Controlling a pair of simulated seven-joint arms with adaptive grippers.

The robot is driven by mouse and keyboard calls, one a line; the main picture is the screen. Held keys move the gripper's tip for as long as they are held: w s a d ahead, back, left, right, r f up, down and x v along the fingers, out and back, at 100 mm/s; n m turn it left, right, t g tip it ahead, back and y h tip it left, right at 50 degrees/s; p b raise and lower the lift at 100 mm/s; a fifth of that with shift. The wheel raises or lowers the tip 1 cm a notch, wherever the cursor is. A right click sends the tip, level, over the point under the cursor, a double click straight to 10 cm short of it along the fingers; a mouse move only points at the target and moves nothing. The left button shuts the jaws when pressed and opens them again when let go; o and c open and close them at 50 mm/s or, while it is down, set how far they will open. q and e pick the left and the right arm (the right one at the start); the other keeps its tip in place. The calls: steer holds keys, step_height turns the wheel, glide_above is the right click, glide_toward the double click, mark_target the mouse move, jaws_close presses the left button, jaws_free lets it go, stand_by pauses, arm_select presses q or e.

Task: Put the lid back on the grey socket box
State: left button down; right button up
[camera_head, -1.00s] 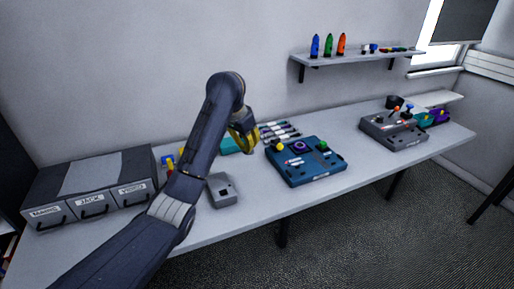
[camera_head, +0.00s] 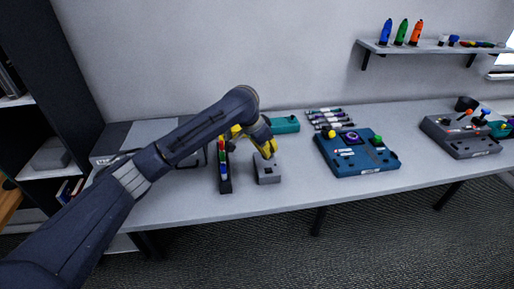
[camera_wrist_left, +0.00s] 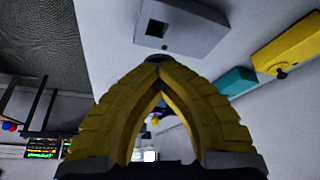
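The grey socket box (camera_head: 267,172) sits on the table, with a dark square opening in its top. It also shows at the top of the left wrist view (camera_wrist_left: 190,35), where the dark opening and a small round spot are visible. My left gripper (camera_head: 268,153) has yellow fingers and is at the box's far edge, pointing down towards it. In the left wrist view its fingertips (camera_wrist_left: 158,69) meet. A small grey rounded piece (camera_wrist_left: 174,60) shows just beyond the tips; I cannot tell whether it is touched. I cannot pick out a separate lid. My right gripper is not in view.
A black strip with coloured pieces (camera_head: 225,180) stands just left of the box. A teal case (camera_head: 285,125) lies behind. A blue panel (camera_head: 365,165) and a grey control box (camera_head: 465,145) are to the right. My left arm partly hides the drawer unit (camera_head: 120,135).

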mark_target(272, 170)
arm_select(q)
steer(key=shift+d+f, duration=0.15)
steer(key=shift+f, duration=3)
steer(key=shift+f, duration=0.2)
stand_by(0.5)
steer(key=c, duration=0.9)
jaws_free()
steer(key=shift+c, duration=0.2)
steer(key=shift+r, duration=3.5)
jaws_close()
